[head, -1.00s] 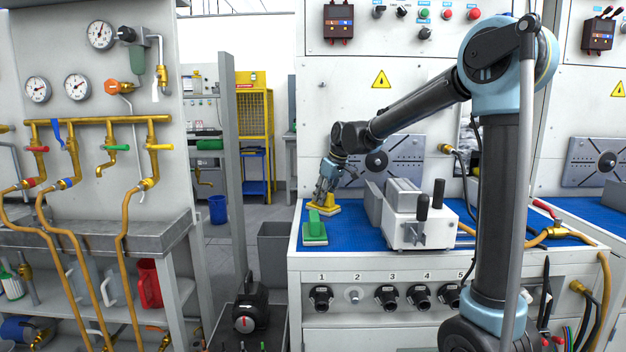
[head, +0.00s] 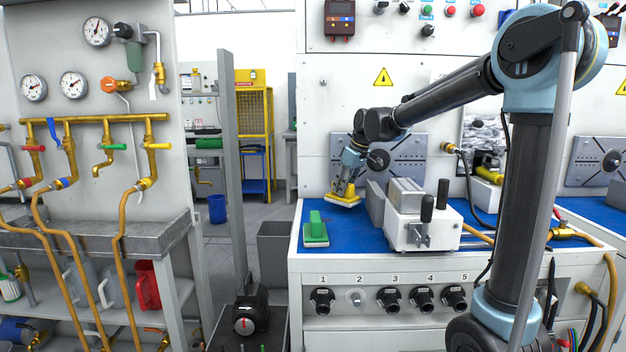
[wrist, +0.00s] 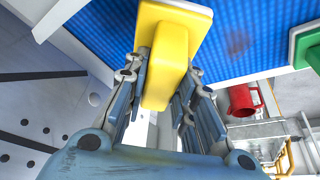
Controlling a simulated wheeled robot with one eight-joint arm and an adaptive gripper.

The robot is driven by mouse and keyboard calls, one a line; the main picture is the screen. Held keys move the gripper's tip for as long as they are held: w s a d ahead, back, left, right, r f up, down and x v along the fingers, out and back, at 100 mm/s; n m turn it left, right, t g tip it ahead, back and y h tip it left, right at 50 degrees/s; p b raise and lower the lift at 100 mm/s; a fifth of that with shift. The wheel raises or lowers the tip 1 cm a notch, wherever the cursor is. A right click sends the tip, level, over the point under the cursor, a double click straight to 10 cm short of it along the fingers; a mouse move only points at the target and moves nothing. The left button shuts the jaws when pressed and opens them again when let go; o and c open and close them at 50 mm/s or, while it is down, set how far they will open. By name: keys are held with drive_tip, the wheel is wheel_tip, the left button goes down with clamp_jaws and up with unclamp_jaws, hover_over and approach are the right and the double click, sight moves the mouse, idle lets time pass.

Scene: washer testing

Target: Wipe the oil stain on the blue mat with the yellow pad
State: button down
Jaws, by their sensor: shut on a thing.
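My gripper (head: 349,188) is shut on the yellow pad (head: 343,198), at the back left of the blue mat (head: 345,236). The wrist view shows the yellow pad (wrist: 168,60) between the two fingers, its wide base toward the blue mat (wrist: 270,22). I cannot tell whether the base touches the mat. A faint brownish oil stain (wrist: 237,42) shows on the mat in the wrist view, to the right of the pad and apart from it. I cannot make out the stain in the head view.
A green pad (head: 315,230) lies at the mat's front left edge; part of it shows in the wrist view (wrist: 307,46). A white and grey vise-like device (head: 420,220) stands close right of the yellow pad. The panel wall (head: 340,110) rises behind.

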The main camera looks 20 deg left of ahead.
drive_tip(key=shift+r, duration=2.5)
